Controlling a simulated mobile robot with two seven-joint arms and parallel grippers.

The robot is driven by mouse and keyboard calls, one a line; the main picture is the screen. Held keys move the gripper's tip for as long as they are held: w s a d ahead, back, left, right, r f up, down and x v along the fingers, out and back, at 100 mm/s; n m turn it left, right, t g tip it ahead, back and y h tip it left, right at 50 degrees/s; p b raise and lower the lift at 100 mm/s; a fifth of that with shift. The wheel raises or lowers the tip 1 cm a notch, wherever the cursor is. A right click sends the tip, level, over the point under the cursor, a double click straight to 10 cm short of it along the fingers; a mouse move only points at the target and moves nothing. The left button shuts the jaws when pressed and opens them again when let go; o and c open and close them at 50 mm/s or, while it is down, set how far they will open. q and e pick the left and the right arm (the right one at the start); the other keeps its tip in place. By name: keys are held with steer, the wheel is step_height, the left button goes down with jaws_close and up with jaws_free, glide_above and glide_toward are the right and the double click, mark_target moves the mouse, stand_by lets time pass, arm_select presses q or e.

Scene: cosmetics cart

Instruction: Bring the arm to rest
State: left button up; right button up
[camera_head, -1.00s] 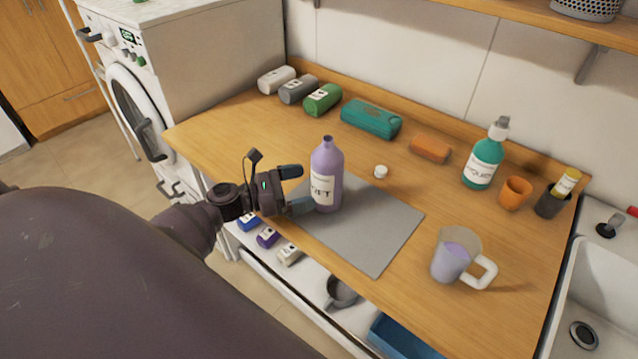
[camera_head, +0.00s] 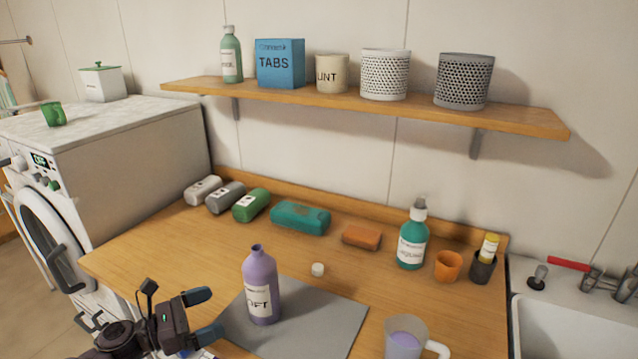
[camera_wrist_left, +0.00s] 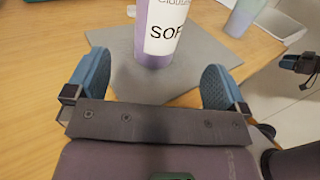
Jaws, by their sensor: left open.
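My left gripper (camera_head: 203,316) is open and empty at the lower left of the head view, beside the counter's front edge. The purple bottle (camera_head: 262,287) stands upright and uncapped on the grey mat (camera_head: 335,316), a short gap to the right of the fingertips. In the left wrist view the two blue fingers (camera_wrist_left: 157,87) are spread wide, with the bottle (camera_wrist_left: 158,30) beyond them. Part of what looks like my right gripper (camera_wrist_left: 302,64) shows at that view's right edge; its jaws are unclear.
A measuring jug (camera_head: 404,338) with purple liquid stands right of the mat. A small white cap (camera_head: 318,269) lies behind it. A teal pump bottle (camera_head: 411,238), orange cup (camera_head: 448,266) and sink (camera_head: 570,325) are at right. A shelf (camera_head: 370,104) hangs above the counter.

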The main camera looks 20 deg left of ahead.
arm_select(q)
steer(key=s+d+f+m+g+y, duration=0.2)
steer(key=s+d+f+m+g, duration=0.3)
steer(key=d+m, duration=0.45)
steer(key=s+d+f+m+g+y, duration=0.3)
steer(key=s+d+m, duration=0.35)
steer(key=m, duration=0.55)
steer(key=s+a+r+m+g+y, duration=0.2)
steer(key=s+a+r+m+y, duration=0.15)
steer(key=s+m+y, duration=0.3)
steer(key=w+f+m+t, duration=0.1)
steer(key=w+f+t, duration=0.6)
steer(key=f, duration=0.3)
steer(key=shift+w+a+f+t, duration=0.2)
steer(key=shift+w+a+t, duration=0.1)
steer(key=shift+w, duration=0.1)
